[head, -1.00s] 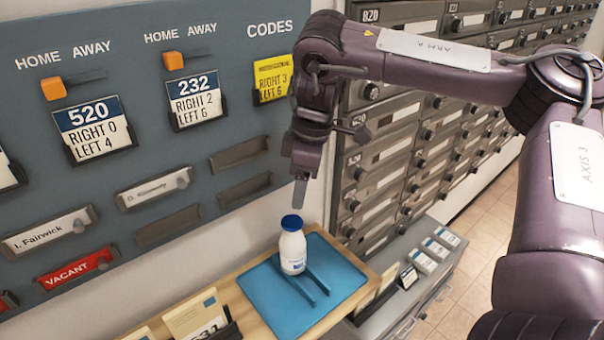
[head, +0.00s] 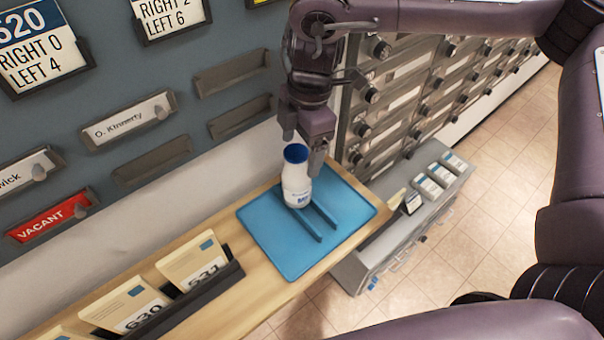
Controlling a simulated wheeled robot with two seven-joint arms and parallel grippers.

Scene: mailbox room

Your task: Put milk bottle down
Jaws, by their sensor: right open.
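The milk bottle (head: 296,184) is white with a blue cap and stands upright on a blue tray (head: 263,246), between or against two raised blue bars (head: 313,225). The tray lies on a wooden shelf. My right gripper (head: 304,150) is just above the bottle, its fingers pointing down. One finger is at the left of the cap and the other is at its right, partly in front of the bottle's shoulder. The jaws are open. I cannot tell whether a finger touches the bottle. My left gripper is not in view.
The wooden shelf (head: 262,292) runs along the wall with number cards in a dark holder (head: 197,299) at the left. The grey name board (head: 90,100) rises behind. Mailboxes (head: 385,125) and a grey cabinet with small boxes (head: 427,187) stand at the right. Tiled floor is clear beyond.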

